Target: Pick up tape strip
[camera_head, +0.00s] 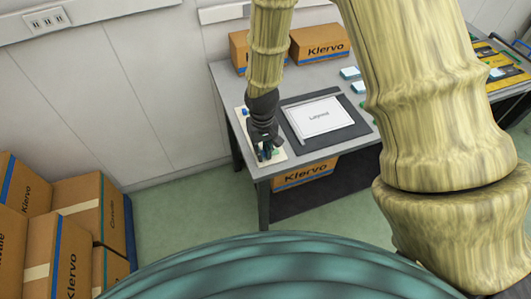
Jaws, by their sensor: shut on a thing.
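My gripper (266,152) is at the left front corner of the grey table (223,78), pointing down over a pale mat or card (278,155). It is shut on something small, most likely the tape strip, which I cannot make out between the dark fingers. Small bluish and greenish bits show around the fingertips, too small to tell apart. I cannot tell whether the fingertips touch the mat or are just above it.
A dark board with a white "Layout" sheet (318,117) lies right of my gripper. Cardboard boxes (320,42) stand at the table's back. Small light-blue items (350,73) lie behind the board. More boxes (75,215) are stacked on the floor at left. Green floor between is clear.

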